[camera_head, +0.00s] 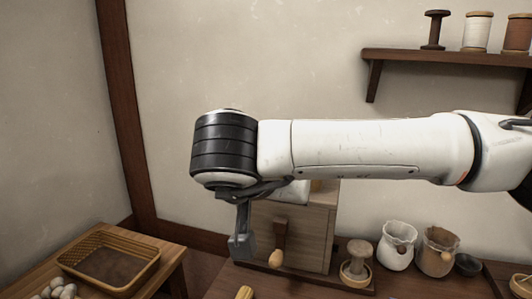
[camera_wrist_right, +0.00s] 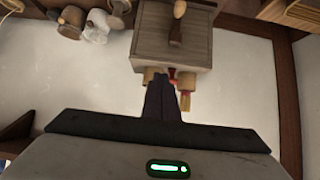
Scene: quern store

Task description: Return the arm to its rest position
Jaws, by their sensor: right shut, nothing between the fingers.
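My right arm (camera_head: 350,148) reaches in from the right, stretched level across the head view, with its black wrist end at the left. My right gripper (camera_head: 241,247) hangs below it, in front of the left edge of a wooden box (camera_head: 318,232) with a crank handle. In the right wrist view my right gripper (camera_wrist_right: 163,100) shows its dark fingers together, with nothing between them. The box (camera_wrist_right: 200,38) appears beyond the fingertips there; whether they touch it I cannot tell. The arm hides the box's upper part in the head view. My left gripper is not in view.
The box stands on a wooden table beside a wooden stamp-like piece (camera_head: 357,262) and two cloth sacks (camera_head: 397,246) (camera_head: 437,252). A wicker tray (camera_head: 148,274) sits on a side table at left. A wall shelf (camera_head: 440,58) holds spools at upper right.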

